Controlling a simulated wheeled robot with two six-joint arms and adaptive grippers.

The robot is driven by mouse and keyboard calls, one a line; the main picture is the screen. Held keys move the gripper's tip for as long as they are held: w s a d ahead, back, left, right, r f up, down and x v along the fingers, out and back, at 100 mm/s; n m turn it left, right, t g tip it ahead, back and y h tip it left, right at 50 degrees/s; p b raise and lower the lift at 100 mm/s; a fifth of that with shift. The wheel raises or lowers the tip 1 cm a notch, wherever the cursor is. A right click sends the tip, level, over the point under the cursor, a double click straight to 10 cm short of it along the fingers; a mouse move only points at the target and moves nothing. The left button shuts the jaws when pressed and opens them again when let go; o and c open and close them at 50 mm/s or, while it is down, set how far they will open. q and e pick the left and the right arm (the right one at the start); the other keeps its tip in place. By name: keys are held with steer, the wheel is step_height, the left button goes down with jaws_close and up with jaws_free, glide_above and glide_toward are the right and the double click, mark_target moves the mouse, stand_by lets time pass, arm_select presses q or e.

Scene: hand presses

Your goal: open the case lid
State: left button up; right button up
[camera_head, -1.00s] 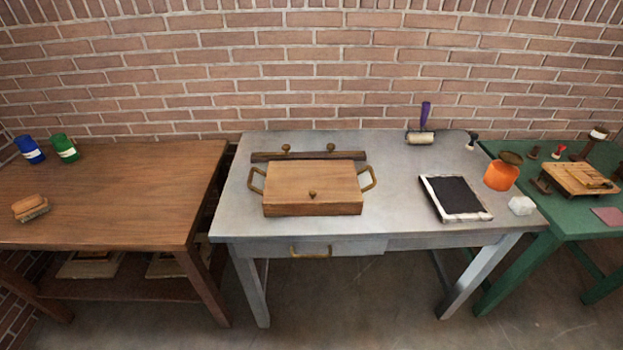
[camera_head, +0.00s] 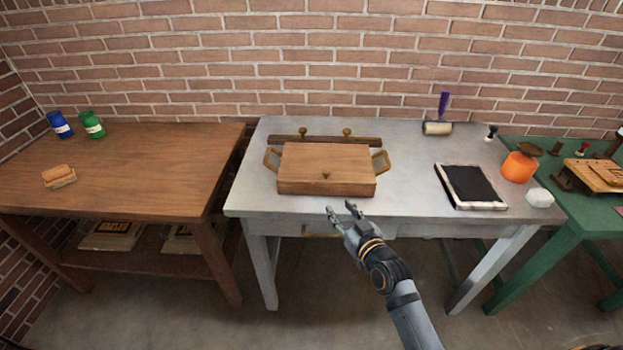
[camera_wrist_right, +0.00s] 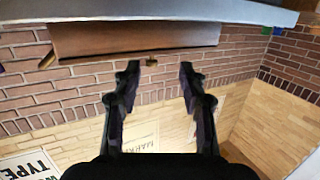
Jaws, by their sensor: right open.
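The wooden case (camera_head: 325,188) sits shut on the grey metal table, with a brass handle at each side. Its lid (camera_head: 310,160) lies flat and has a small round brass knob (camera_head: 326,175) near the front edge. In the right wrist view the case (camera_wrist_right: 130,38) spans the upper part, and the knob (camera_wrist_right: 152,61) shows between the fingers. My right gripper (camera_head: 341,208) is open and empty, in front of the case, apart from it and near the table's front edge. It also shows in the wrist view (camera_wrist_right: 158,70). My left gripper is not in view.
A wooden bar (camera_head: 325,140) with two knobs lies behind the case. To the right are a black slab (camera_head: 470,184), a roller (camera_head: 437,128), an orange pot (camera_head: 518,167) and a white block (camera_head: 539,198). Bare table (camera_head: 410,165) lies between case and slab.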

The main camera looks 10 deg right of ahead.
mark_target(328, 174)
steer(key=shift+m+t, duration=0.3)
steer(key=shift+t, duration=0.6)
steer(key=w+r, duration=0.1)
steer(key=w, duration=0.3)
steer(key=w+r, duration=0.1)
steer(key=w, duration=0.3)
steer(key=w+r, duration=0.1)
steer(key=w, duration=0.3)
steer(key=shift+a, duration=0.1)
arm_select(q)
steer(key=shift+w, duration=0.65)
arm_select(e)
steer(key=shift+c, duration=0.4)
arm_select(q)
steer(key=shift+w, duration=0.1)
arm_select(e)
jaws_close()
